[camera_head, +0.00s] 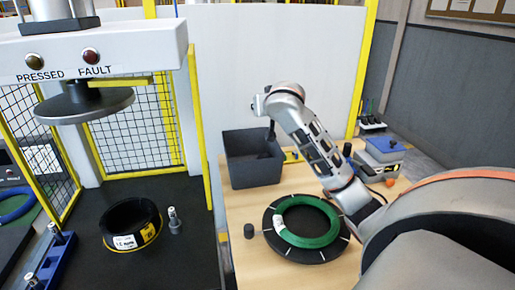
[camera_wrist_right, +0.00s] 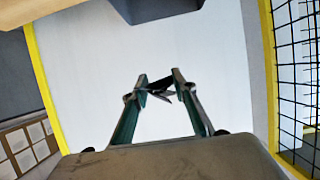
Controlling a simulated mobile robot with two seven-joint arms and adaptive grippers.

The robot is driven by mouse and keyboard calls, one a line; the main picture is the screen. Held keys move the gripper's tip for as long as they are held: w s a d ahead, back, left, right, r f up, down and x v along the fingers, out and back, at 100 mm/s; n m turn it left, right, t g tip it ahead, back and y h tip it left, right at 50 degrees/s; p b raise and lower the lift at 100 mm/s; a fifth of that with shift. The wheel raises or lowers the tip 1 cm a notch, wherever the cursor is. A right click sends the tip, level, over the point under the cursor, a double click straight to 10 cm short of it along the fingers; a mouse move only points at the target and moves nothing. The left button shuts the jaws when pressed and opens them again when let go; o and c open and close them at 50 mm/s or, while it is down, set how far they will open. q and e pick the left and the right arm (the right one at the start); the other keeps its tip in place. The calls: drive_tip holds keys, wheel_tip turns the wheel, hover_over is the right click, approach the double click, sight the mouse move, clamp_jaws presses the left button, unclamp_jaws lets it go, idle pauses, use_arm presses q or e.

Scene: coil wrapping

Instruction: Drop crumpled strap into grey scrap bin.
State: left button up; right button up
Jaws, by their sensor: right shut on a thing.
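The grey scrap bin (camera_head: 252,171) stands at the back left of the wooden table, and part of it shows at the top edge of the wrist view (camera_wrist_right: 155,8). My right gripper (camera_head: 271,130) is at the bin's back rim, seen small and partly hidden by my arm in the head view. In the wrist view my right gripper (camera_wrist_right: 160,84) is shut on a small dark crumpled strap (camera_wrist_right: 160,92), which shows between the fingertips. My left gripper is out of view.
A green coil (camera_head: 302,241) lies on a black round stand (camera_head: 273,247) in front of the bin. A blue-and-grey box (camera_head: 381,151) is at the right. A black coil (camera_head: 131,224) sits on the dark surface at left, near a yellow post (camera_head: 199,125).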

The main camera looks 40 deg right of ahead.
wheel_tip(320, 180, down, 17)
drive_tip(key=b, duration=0.3)
idle(0.3)
